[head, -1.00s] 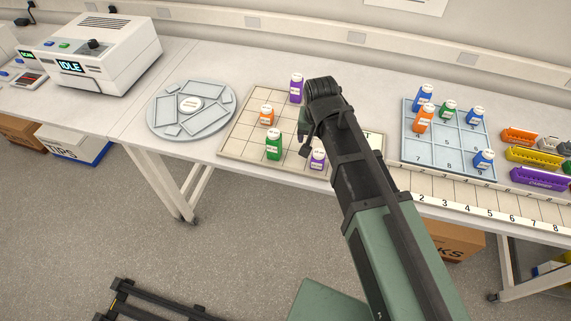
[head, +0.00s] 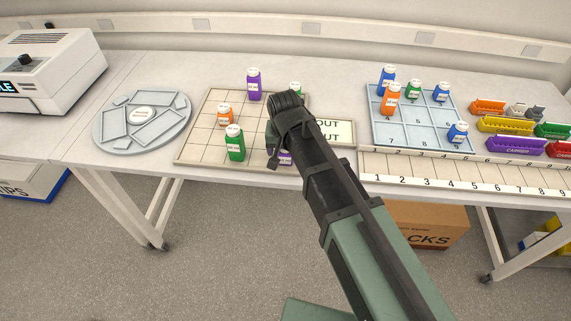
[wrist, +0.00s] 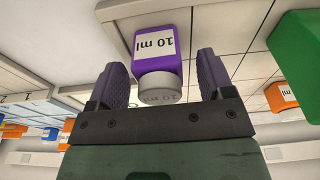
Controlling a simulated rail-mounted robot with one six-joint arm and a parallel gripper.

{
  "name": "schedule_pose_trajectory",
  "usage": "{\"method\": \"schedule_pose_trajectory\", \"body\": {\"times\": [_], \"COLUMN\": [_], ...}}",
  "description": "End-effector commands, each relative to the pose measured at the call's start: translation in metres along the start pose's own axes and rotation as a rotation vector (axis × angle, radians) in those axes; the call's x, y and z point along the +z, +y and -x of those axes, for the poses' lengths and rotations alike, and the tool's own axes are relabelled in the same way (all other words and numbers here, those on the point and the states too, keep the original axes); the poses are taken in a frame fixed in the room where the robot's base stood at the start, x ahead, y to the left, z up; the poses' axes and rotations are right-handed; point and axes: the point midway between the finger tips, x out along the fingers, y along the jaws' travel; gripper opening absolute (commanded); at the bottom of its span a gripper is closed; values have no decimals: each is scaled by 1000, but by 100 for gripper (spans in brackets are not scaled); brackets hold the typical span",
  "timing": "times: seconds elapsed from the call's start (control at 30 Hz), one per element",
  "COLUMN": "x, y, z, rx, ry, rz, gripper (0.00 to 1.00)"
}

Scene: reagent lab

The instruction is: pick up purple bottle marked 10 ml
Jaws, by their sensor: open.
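The purple bottle marked 10 ml (wrist: 160,42) shows in the wrist view with its white label facing the camera and its grey cap (wrist: 159,88) nearest my gripper. My gripper (wrist: 160,78) is open, with one finger on each side of the cap and a gap visible on both sides. In the head view my gripper (head: 274,143) is at the front of the gridded mat, and the small purple bottle (head: 286,158) is mostly hidden behind it. A taller purple bottle (head: 254,84) stands at the back of the mat.
On the mat (head: 195,143) stand a green bottle (head: 235,144) and an orange bottle (head: 225,116). Another green-labelled bottle (head: 295,88) stands behind my arm. A blue gridded tray (head: 390,136) with several bottles is to the right. A round grey plate (head: 143,140) is to the left.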

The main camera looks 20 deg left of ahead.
Motion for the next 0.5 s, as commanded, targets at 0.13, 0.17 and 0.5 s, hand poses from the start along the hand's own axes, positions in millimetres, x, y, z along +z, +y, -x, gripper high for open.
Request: {"method": "schedule_pose_trajectory", "body": {"times": [0.13,0.17,0.5], "x": [0,0,0], "y": [0,0,0], "z": [0,0,0], "rx": [0,0,0], "ry": [0,0,0], "rz": [0,0,0], "gripper": [74,74,25]}}
